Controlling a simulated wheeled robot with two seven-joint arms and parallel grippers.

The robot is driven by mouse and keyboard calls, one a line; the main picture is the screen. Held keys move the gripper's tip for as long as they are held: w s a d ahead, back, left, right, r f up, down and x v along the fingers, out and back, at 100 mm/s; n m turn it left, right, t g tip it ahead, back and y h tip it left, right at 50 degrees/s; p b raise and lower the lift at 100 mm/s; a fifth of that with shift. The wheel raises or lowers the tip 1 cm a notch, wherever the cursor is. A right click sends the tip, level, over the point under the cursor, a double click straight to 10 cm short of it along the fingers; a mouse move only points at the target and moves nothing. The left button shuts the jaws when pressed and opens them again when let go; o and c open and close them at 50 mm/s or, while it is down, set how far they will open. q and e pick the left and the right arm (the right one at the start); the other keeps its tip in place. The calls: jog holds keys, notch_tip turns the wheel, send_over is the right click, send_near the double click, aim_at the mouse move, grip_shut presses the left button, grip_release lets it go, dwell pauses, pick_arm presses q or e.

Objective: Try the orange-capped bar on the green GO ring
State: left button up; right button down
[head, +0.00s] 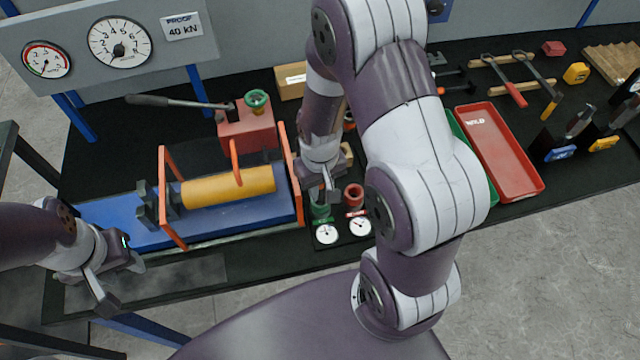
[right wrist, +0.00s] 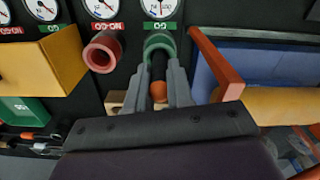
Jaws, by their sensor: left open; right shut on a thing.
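The green GO ring (right wrist: 160,44) stands on the dark gauge board, directly beyond my right fingertips. It also shows in the head view (head: 320,211), partly under my right gripper (head: 325,192). In the right wrist view my right gripper (right wrist: 166,85) is shut on the dark bar with the orange cap (right wrist: 159,91). The bar's far end (right wrist: 158,66) lines up with the ring's opening; I cannot tell whether it is inside. The red NO-GO ring (right wrist: 103,52) stands beside it, apart from my fingers. My left gripper (head: 120,283) is open and empty at the bench's front left.
A blue press with a yellow cylinder (head: 228,187) and orange frames (head: 297,172) stands just left of the rings. Dial gauges (head: 327,234) lie in front of the rings. A red tray (head: 500,150) and hand tools are further right.

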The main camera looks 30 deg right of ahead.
jog(key=shift+f, duration=0.45)
jog(key=c, duration=0.9)
grip_release()
notch_tip(320, 180, up, 13)
jog(key=shift+f+b, duration=0.15)
jog(key=shift+b, duration=0.4)
